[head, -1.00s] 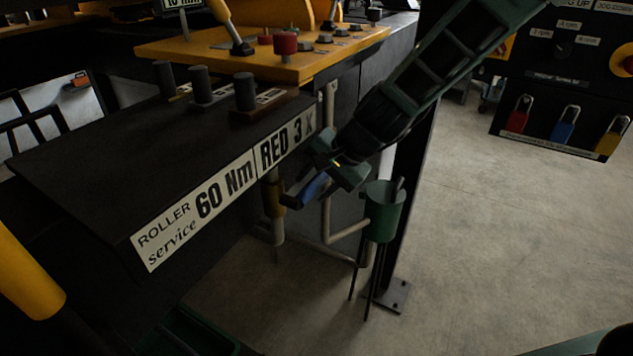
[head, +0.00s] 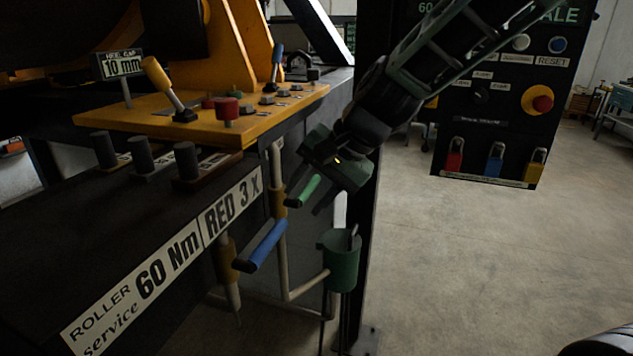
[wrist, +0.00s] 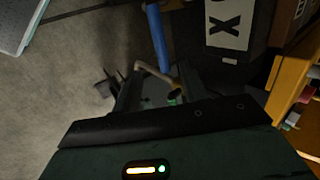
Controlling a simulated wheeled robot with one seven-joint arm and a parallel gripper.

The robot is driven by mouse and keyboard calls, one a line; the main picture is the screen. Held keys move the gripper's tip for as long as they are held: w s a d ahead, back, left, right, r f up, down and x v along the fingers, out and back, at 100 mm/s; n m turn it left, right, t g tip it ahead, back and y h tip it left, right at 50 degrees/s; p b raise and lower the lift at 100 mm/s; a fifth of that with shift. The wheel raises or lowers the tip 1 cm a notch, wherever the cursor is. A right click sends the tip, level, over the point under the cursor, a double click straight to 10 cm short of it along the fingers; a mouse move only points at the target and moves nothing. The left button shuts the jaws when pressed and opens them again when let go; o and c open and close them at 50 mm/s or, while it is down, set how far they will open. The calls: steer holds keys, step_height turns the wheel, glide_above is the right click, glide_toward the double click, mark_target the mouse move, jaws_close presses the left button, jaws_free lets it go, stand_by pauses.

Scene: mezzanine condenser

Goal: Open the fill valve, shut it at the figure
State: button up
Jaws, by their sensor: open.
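Two lever handles stick out from pipes at the bench's end in the head view. The blue handle (head: 262,246) is lower, by a brass-coloured valve body. The green handle (head: 305,190) is higher, by another such body. No label tells me which is the fill valve. My gripper (head: 315,198) is open beside the green handle, above and right of the blue one. In the wrist view, my gripper (wrist: 158,92) has a small green tip (wrist: 173,98) between its fingers, and the blue handle (wrist: 157,38) lies beyond. A scale sign (head: 560,12) is partly cut off.
A green cup (head: 341,262) with thin rods stands close below my gripper. A dark post (head: 366,235) rises behind it. The yellow panel (head: 150,118) with levers and knobs is at left. A control box (head: 490,125) with padlocks stands behind right. The floor (head: 470,260) is clear.

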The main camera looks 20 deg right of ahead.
steer(key=shift+v, duration=1.2)
steer(key=shift+o, duration=0.3)
steer(key=shift+w, duration=0.1)
steer(key=w+d+f+m+t+h, duration=0.1)
steer(key=w+d+f+t+h, duration=0.4)
steer(key=w+d, duration=0.6)
steer(key=n+g+y+p, duration=0.2)
steer(key=n+g+y, duration=0.2)
steer(key=y, duration=1.1)
glide_toward(265, 239)
steer(key=x, duration=0.3)
steer(key=w+f+p+x, duration=0.1)
steer(key=x, duration=0.3)
steer(key=w+p+x, duration=0.1)
steer(key=x, duration=0.2)
steer(key=shift+f, duration=0.3)
